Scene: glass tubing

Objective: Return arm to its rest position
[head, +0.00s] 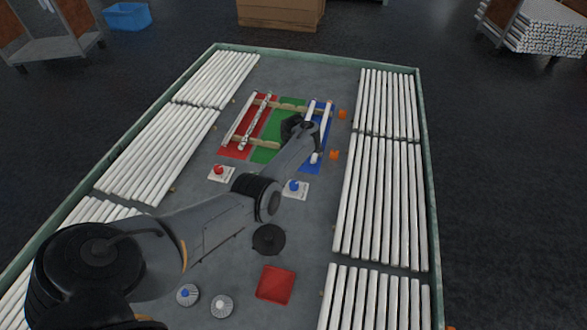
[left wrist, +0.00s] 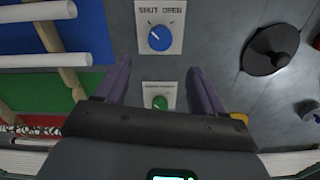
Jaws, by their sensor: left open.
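My left arm reaches in from the lower left of the head view. Its dark gripper end (head: 297,126) is over the green and blue zones of the rack area; its fingertips are hard to make out there. In the left wrist view the left gripper (left wrist: 158,75) is open, its two purple fingers apart with nothing held between them. A panel with a green knob (left wrist: 159,102) shows between the fingers, below them. A blue knob marked SHUT OPEN (left wrist: 159,38) lies beyond it; it also shows in the head view (head: 294,187). My right gripper is not in view.
White tubes lie on wooden rails (head: 265,142) over red, green and blue zones; one tube over red is patterned. Tube stacks (head: 385,195) line both table sides. A red knob (head: 219,171), black disc (head: 268,239) and red square (head: 275,285) sit on the table.

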